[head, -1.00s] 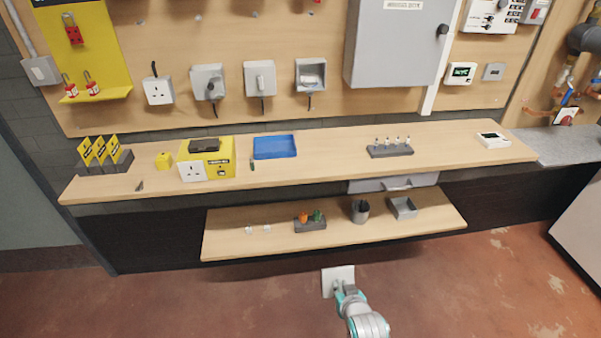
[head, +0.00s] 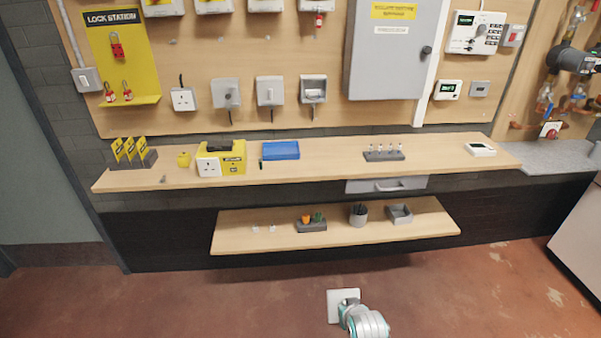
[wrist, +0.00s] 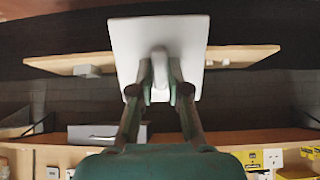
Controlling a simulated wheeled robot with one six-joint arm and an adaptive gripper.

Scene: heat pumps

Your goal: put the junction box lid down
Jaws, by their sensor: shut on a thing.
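The junction box lid (head: 335,298) is a pale square plate, held over the floor in front of the lower shelf in the head view. My gripper (head: 349,304) is behind it, partly hidden by my wrist. In the wrist view the lid (wrist: 187,32) is in front of my gripper (wrist: 160,80), whose two fingers are shut on the raised knob in its middle. The lid touches only my gripper. An open-fronted grey box (head: 313,88) is on the wall board, at the right of a row of boxes.
The long upper worktop (head: 335,160) carries a blue tray (head: 281,150), a yellow socket unit (head: 232,163) and a grey rack (head: 384,156). Its stretch between tray and rack is clear. The lower shelf (head: 260,242) holds small items, a pot and an open grey bin (head: 400,214).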

